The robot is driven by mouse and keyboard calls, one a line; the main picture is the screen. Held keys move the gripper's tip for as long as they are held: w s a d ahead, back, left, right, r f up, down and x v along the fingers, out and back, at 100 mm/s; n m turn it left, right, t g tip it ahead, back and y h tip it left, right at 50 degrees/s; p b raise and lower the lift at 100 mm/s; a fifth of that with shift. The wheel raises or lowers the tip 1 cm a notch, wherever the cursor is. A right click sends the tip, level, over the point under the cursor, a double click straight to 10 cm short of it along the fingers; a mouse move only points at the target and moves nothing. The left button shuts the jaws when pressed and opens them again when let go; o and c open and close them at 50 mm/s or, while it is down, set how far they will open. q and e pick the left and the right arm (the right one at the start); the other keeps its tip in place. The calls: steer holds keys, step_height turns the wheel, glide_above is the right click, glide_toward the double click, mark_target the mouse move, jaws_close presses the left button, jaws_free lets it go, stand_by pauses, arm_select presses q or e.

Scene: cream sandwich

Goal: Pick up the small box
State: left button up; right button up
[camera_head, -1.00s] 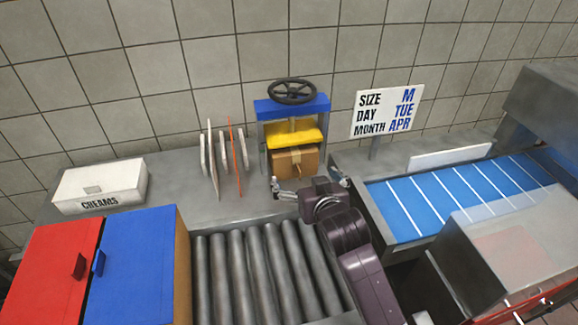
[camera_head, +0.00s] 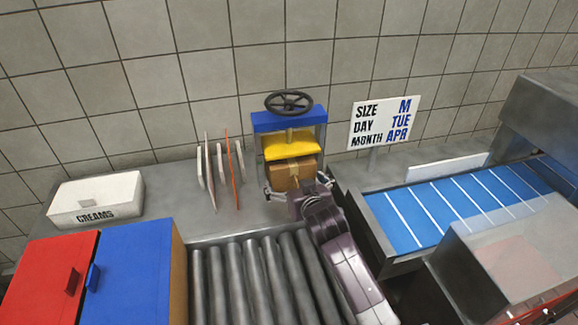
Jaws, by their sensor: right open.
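The small brown box (camera_head: 288,177) sits in the press (camera_head: 262,123), under its yellow plate (camera_head: 291,147). My right gripper (camera_head: 297,184) is open in front of the press. Its fingers are spread to the left and right of the box, and its palm hides the box's lower front. I cannot tell whether the fingers touch the box. My left gripper is not in view.
Upright boards (camera_head: 218,172) stand left of the press. A white CREAMS box (camera_head: 95,199) lies at the far left, behind red (camera_head: 45,275) and blue (camera_head: 135,265) lidded bins. Rollers (camera_head: 250,280) lie in front. A sign (camera_head: 382,122) and a blue conveyor (camera_head: 450,210) are at right.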

steer(key=c, duration=1)
steer(key=shift+r, duration=0.1)
steer(key=shift+c, duration=0.5)
steer(key=shift+w, duration=0.1)
